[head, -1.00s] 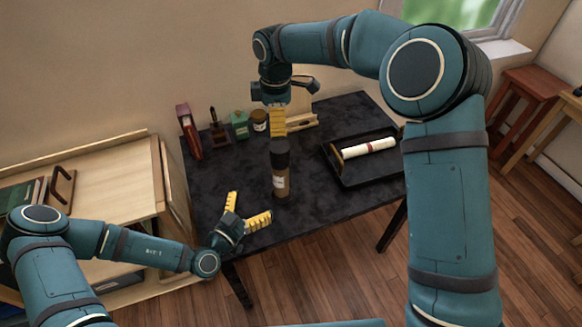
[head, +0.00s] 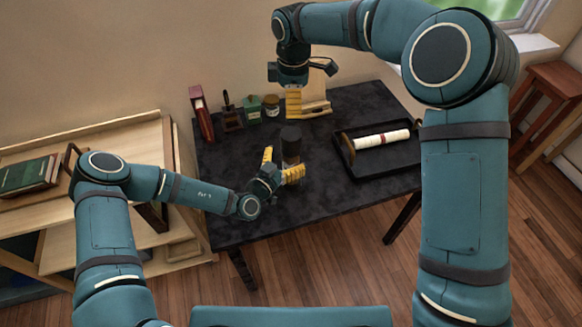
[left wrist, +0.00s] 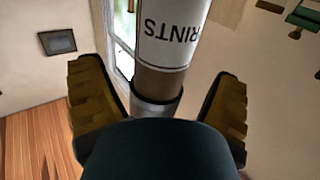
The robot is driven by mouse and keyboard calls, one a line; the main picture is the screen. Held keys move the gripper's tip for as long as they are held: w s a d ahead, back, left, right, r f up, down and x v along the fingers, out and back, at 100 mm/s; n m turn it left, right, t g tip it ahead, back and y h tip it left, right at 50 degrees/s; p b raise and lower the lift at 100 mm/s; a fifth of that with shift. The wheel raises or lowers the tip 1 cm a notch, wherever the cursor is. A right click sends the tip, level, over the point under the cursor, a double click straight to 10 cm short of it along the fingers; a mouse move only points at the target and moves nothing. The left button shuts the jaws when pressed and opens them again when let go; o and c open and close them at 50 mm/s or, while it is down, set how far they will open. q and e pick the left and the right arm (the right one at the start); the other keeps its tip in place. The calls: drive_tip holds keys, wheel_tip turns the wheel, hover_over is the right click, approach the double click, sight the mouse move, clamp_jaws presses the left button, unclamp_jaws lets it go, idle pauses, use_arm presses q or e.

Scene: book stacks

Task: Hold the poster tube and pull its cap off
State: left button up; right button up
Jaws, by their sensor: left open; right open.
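The poster tube (head: 291,157) stands upright on the dark table, brown with a dark cap (head: 291,134) on its top end. In the left wrist view the tube (left wrist: 162,82) shows a white label with upside-down lettering, "PRINTS". My left gripper (head: 286,161) is open low at the tube, one finger on each side. In the left wrist view gaps show between the tube and both fingers. My right gripper (head: 293,114) points down just above the cap, fingers seen edge-on, and appears apart from it.
A black tray (head: 385,166) with a white roll (head: 382,139) lies to the right on the table (head: 330,198). A red upright object (head: 202,114), a green jar (head: 252,109) and a small jar (head: 271,106) stand along the back. A wooden shelf (head: 120,138) adjoins on the left.

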sight(292, 134)
use_arm(q)
drive_tip(key=shift+x, duration=1.05)
drive_tip(key=c, duration=1.4)
use_arm(e)
drive_tip(key=shift+a+f+m, duration=0.15)
drive_tip(key=shift+f+m, duration=0.55)
drive_tip(key=shift+f, duration=0.15)
wheel_tip(292, 134, down, 12)
drive_tip(key=shift+r, duration=0.2)
drive_tip(key=c, duration=1.4)
drive_tip(key=shift+r, duration=0.25)
